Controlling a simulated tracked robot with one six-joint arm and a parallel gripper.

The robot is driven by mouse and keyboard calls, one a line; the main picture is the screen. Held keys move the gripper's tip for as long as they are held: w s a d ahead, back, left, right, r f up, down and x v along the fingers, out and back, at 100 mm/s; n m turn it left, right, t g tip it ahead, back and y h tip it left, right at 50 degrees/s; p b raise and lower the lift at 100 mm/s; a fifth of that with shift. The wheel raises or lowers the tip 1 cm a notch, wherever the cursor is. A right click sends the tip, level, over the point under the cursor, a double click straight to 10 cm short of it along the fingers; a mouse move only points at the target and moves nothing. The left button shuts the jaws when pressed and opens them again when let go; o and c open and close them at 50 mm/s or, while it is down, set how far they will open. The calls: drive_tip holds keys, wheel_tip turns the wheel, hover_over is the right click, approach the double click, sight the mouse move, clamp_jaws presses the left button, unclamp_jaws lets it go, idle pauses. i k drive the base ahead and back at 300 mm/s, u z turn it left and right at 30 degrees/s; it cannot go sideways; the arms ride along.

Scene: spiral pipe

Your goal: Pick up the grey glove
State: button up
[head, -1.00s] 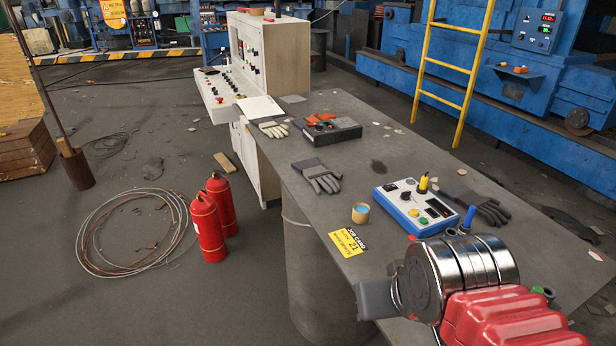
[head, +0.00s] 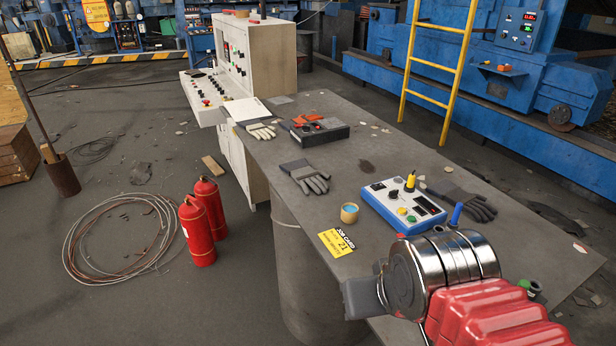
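A grey glove (head: 305,177) with a dark cuff lies flat on the grey table (head: 365,240), left of the blue-and-white control box. A darker grey glove (head: 463,201) lies right of that box, partly hidden behind it. A pale cream glove (head: 259,130) with a dark cuff lies farther back near the table's left edge. My gripper (head: 364,298) shows as a dark grey part at the left end of my metal wrist, low in front, nearer to me than all the gloves. Its fingers cannot be made out. No glove is touching it.
A small open can (head: 349,213) and yellow card (head: 337,243) are near the front left edge. A black box (head: 320,132) is behind. Red extinguishers (head: 197,234) and coiled cable (head: 120,240) are on the floor.

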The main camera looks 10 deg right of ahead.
sight(303, 173)
drive_tip(key=u, duration=0.05)
drive_tip(key=k, duration=0.65)
drive_tip(key=u, duration=0.3)
drive_tip(key=i, duration=0.45)
drive_tip(key=u, duration=0.5)
drive_tip(key=i, duration=1.5)
drive_tip(key=z, duration=0.3)
